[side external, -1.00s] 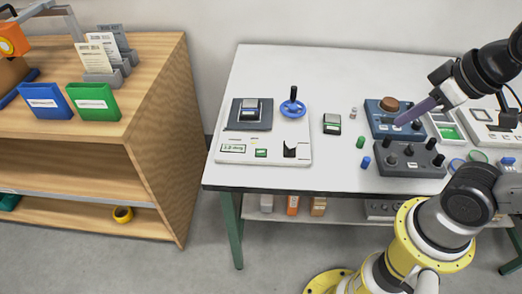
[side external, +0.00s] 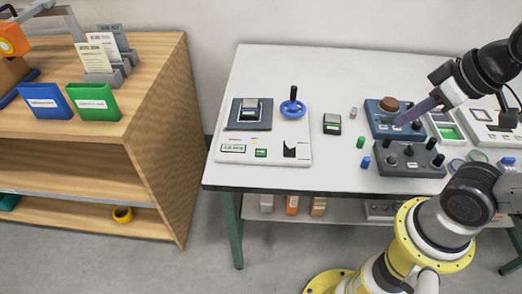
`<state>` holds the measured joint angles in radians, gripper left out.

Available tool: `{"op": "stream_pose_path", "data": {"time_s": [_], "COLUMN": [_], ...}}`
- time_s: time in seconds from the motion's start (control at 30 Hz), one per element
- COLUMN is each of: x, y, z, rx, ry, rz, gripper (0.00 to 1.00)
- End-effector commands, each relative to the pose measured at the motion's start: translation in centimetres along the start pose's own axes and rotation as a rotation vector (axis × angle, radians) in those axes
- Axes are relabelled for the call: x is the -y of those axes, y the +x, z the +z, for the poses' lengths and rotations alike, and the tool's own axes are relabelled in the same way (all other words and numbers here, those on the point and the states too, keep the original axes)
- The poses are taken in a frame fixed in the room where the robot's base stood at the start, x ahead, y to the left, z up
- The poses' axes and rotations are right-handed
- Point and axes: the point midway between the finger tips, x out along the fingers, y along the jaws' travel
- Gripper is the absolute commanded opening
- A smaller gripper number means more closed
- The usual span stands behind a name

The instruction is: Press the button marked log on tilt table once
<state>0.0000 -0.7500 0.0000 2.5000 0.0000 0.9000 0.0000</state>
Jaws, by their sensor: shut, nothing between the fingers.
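The white unit (side external: 222,145) on the left of the table looks like the tilt table. It has a dark plate (side external: 238,124) bearing a small block (side external: 250,109), a blue handwheel (side external: 293,108), a small display (side external: 233,148) and a green button (side external: 261,153). The button's marking is too small to read. My gripper (side external: 400,122) is shut and empty, well to the right of this unit. Its tip points down-left over the front of a blue box (side external: 376,106) with a brown round top. I cannot tell whether the tip touches that box.
A dark grey knob box (side external: 410,170) stands in front of the blue box. A small dark block (side external: 332,124), a green cylinder (side external: 361,142) and a blue cylinder (side external: 365,162) stand between the units. A wooden shelf (side external: 150,110) is on the left, apart from the table.

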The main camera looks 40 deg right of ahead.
Motion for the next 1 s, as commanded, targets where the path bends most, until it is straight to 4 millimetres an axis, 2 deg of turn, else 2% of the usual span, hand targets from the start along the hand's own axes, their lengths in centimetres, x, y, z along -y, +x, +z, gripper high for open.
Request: {"op": "stream_pose_path", "data": {"time_s": [0.77, 0.87, 0.97, 1.0], "x": [0.0, 0.3, 1.2, 1.6], "y": [0.0, -0.1, -0.7, -0.8], "z": [-0.2, -1.6, -4.7, -6.3], "rx": [-0.009, -0.071, -0.202, -0.256], "ry": [-0.034, -0.109, -0.207, -0.246], "rz": [0.000, -0.011, -0.033, -0.042], "gripper": [0.00, 0.00, 0.00, 0.00]}}
